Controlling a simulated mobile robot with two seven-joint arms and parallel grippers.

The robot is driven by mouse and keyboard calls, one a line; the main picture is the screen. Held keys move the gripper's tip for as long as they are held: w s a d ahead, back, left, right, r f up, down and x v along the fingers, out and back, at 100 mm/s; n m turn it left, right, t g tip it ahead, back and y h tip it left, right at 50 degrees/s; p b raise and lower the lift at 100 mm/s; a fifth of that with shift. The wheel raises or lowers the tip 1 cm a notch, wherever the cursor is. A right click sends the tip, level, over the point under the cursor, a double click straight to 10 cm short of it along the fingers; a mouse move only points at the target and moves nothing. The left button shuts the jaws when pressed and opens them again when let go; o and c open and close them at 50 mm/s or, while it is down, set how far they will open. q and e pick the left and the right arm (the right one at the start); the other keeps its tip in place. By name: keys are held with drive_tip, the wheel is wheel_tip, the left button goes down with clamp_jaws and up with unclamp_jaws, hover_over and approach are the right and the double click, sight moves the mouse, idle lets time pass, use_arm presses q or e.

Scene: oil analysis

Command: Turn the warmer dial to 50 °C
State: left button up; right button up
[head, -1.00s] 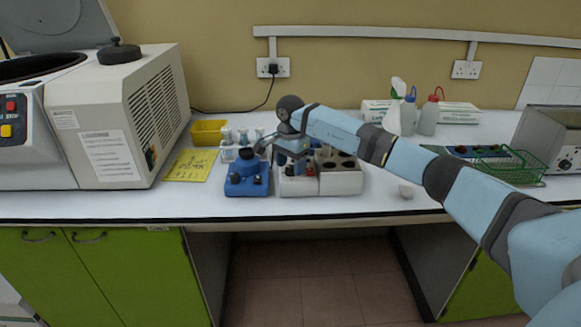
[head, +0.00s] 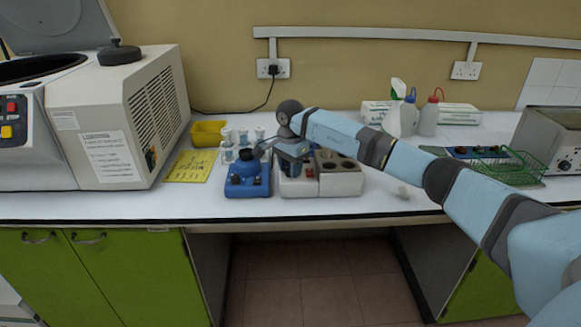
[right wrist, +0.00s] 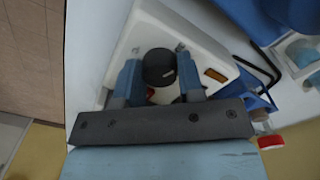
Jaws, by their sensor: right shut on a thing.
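The white warmer (head: 340,187) stands on the bench with dark round holes in its top. In the right wrist view its dial is a round black knob (right wrist: 158,67) on the pale housing (right wrist: 200,45). My right gripper (head: 294,166) reaches down over the left part of the warmer. In the right wrist view its blue fingers (right wrist: 157,66) stand on either side of the knob and are shut on it. The dial's scale and setting cannot be read. An orange-brown rectangle (right wrist: 215,76) shows beside the knob. My left gripper is not in view.
A blue mixer (head: 248,183) stands close to the warmer's left. A large centrifuge (head: 115,110) fills the left. The bench front edge is near.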

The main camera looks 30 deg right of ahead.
drive_tip(key=m+p, duration=0.1)
drive_tip(key=m, duration=0.2)
drive_tip(key=shift+r, duration=0.15)
drive_tip(key=m+p, duration=0.1)
drive_tip(key=m, duration=0.2)
drive_tip(key=shift+m, duration=0.3)
drive_tip(key=m+p, duration=0.1)
drive_tip(key=m, duration=0.2)
drive_tip(key=shift+m, duration=0.3)
drive_tip(key=m+p, duration=0.2)
drive_tip(key=m, duration=0.2)
drive_tip(key=shift+m+p, duration=0.3)
drive_tip(key=shift+m, duration=0.8)
drive_tip(key=shift+m+p, duration=0.35)
drive_tip(key=shift+m, duration=0.75)
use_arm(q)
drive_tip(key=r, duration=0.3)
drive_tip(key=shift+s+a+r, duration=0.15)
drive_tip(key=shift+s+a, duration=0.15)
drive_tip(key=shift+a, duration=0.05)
use_arm(e)
drive_tip(key=shift+m, duration=0.3)
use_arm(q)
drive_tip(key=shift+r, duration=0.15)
use_arm(e)
drive_tip(key=o, duration=0.9)
